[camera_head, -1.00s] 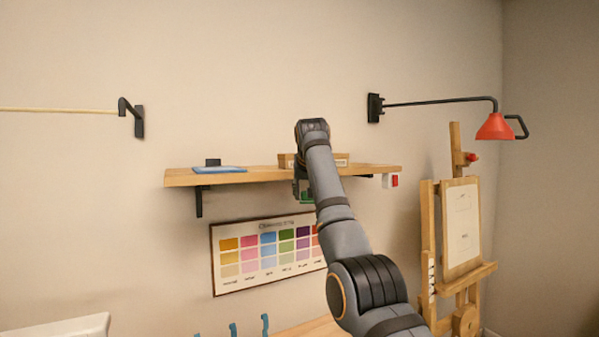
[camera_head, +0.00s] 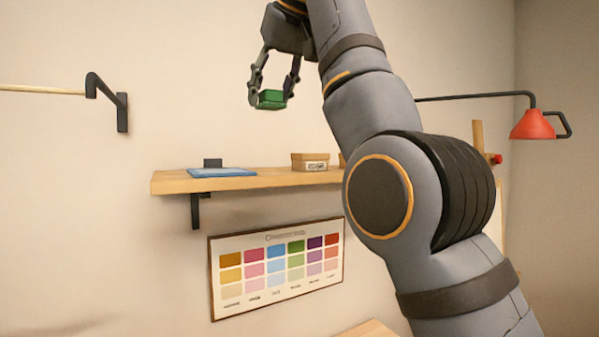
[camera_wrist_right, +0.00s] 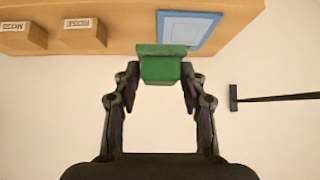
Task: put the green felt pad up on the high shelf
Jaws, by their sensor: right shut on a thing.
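The green felt pad (camera_head: 271,99) is a small green block between the fingertips of my right gripper (camera_head: 270,96). The gripper points down and is shut on the pad, holding it in the air above the level of the high shelf (camera_head: 270,181). In the right wrist view the pad (camera_wrist_right: 160,66) sits between the two fingers, and the wooden shelf (camera_wrist_right: 125,14) shows beyond it. A blue flat mat (camera_head: 222,172) lies on the shelf's left part; it also shows in the right wrist view (camera_wrist_right: 205,32). My left gripper is out of view.
Small wooden boxes with labels (camera_head: 310,161) stand on the shelf right of the blue mat. Bare shelf lies between them. A colour chart (camera_head: 275,268) hangs below. A red lamp (camera_head: 533,124) is at right, a wall bracket with a rod (camera_head: 122,112) at left.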

